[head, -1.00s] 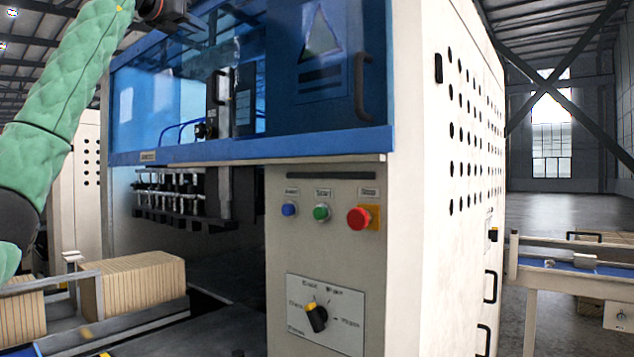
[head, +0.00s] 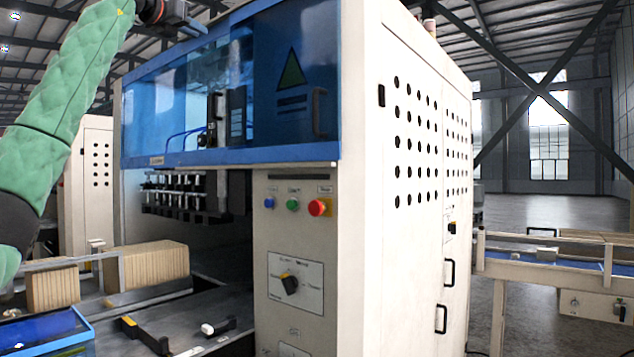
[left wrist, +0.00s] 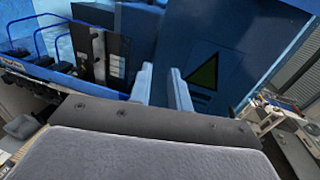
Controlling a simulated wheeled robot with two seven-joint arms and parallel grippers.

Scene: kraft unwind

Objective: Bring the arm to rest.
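My left arm (head: 62,115), in a green padded sleeve, rises along the left side of the head view. My left gripper (head: 190,24) is at the top, in front of the upper edge of the machine's blue guard (head: 230,95). In the left wrist view its two pale blue fingers (left wrist: 160,90) stand apart with nothing between them. The guard with its warning triangle (left wrist: 204,73) fills the background there. Whether the fingertips touch the guard is unclear. My right gripper is not in view.
The machine's front panel (head: 287,325) has buttons and a selector knob (head: 289,284). Stacks of cardboard (head: 152,271) lie on the conveyor at left, near a blue tray (head: 45,335). Another conveyor (head: 545,270) stands at right. Open floor (head: 560,211) shows behind it.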

